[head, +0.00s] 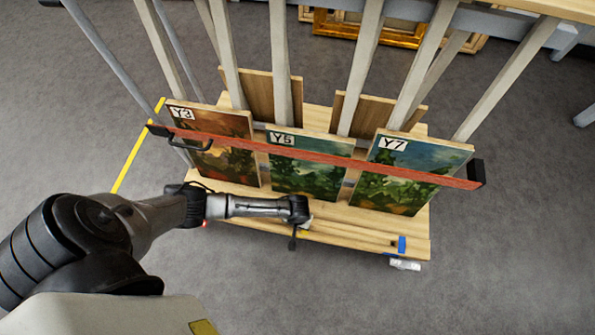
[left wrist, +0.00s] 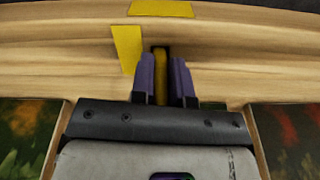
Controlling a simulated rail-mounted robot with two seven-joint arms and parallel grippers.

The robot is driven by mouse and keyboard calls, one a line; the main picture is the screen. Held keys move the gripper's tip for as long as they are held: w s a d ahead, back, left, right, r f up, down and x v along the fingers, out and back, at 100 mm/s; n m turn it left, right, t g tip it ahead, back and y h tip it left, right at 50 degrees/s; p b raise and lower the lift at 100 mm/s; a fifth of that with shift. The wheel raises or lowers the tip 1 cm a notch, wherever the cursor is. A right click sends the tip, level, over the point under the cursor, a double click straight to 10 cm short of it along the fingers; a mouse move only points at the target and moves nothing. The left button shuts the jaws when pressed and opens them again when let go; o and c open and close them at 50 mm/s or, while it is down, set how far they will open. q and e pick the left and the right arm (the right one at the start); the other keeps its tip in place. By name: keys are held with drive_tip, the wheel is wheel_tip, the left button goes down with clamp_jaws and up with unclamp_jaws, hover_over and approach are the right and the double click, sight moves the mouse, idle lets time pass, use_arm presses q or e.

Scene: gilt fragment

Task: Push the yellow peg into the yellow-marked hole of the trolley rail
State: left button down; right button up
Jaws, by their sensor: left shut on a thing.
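The wooden trolley rail (head: 350,235) runs along the near edge of the trolley, and its pale wood (left wrist: 60,60) fills the upper left wrist view. My left gripper (head: 297,230) is low over this rail, near its left-middle part. In the left wrist view its two fingers (left wrist: 163,78) are shut on the yellow peg (left wrist: 161,70), seen as a narrow strip between them. Yellow marks (left wrist: 127,48) lie on the wood just left of the fingers and beyond them. A dark spot shows at the peg's far end; I cannot tell whether the peg is in the hole. My right gripper is out of view.
Paintings labelled Y3 (head: 210,135), Y5 (head: 300,175) and Y7 (head: 405,180) lean on the trolley behind a red bar (head: 320,155). Upright posts stand behind them. A blue mark (head: 401,243) is near the rail's right end. Grey floor in front is clear.

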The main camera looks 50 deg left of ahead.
use_arm(q)
drive_tip(key=c, duration=1.1)
unclamp_jaws()
drive_tip(key=shift+r, duration=0.1)
wheel_tip(320, 180, up, 12)
drive_tip(key=p, duration=0.8)
drive_tip(key=s+d+r+m+t+h, duration=0.2)
drive_tip(key=s+d+r+m, duration=0.3)
drive_tip(key=s+d+r, duration=0.4)
drive_tip(key=s+a+r+m+y, duration=0.1)
drive_tip(key=s+a+r, duration=0.1)
drive_tip(key=a+r, duration=0.2)
drive_tip(key=s+a+r+m+t, duration=0.1)
drive_tip(key=s+a+r, duration=0.2)
drive_tip(key=r, duration=0.5)
drive_tip(key=shift+a+r+y, duration=0.3)
drive_tip(key=shift+a+y, duration=0.1)
drive_tip(key=shift+a, duration=0.25)
drive_tip(key=shift+w, duration=0.1)
